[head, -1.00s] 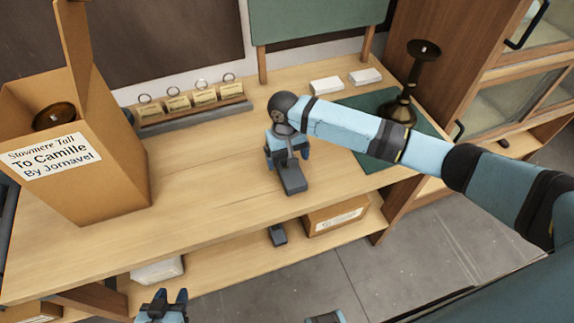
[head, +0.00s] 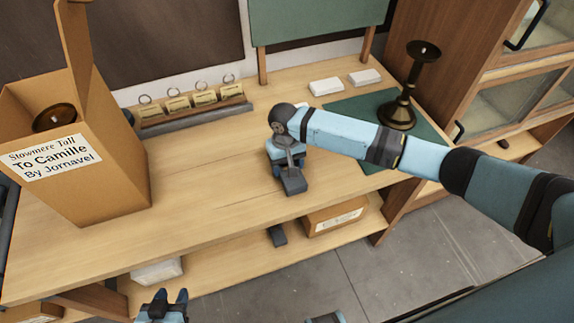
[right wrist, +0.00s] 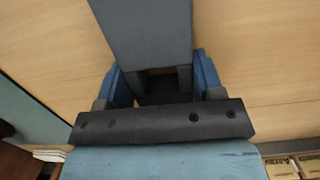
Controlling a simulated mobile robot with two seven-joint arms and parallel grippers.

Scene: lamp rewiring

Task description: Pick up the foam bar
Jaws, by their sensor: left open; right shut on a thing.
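The foam bar (head: 293,183) is dark grey and lies at the front edge of the tabletop in the head view. My right gripper (head: 286,157) points down over its back part, its blue fingers on either side. In the right wrist view the bar (right wrist: 140,32) runs between the fingers (right wrist: 160,85) and out of the picture at the top. The right gripper is shut on it. I cannot tell whether the bar is clear of the tabletop. My left gripper (head: 167,300) is open and empty in front of the bench, low in the picture.
An open cardboard box (head: 115,165) stands at the left. A rack of tags (head: 190,103) stands at the back. A brass candlestick (head: 398,112) stands on a green mat (head: 350,108). Another dark grey piece (head: 277,236) shows below the bench edge, beside a cardboard box (head: 335,215).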

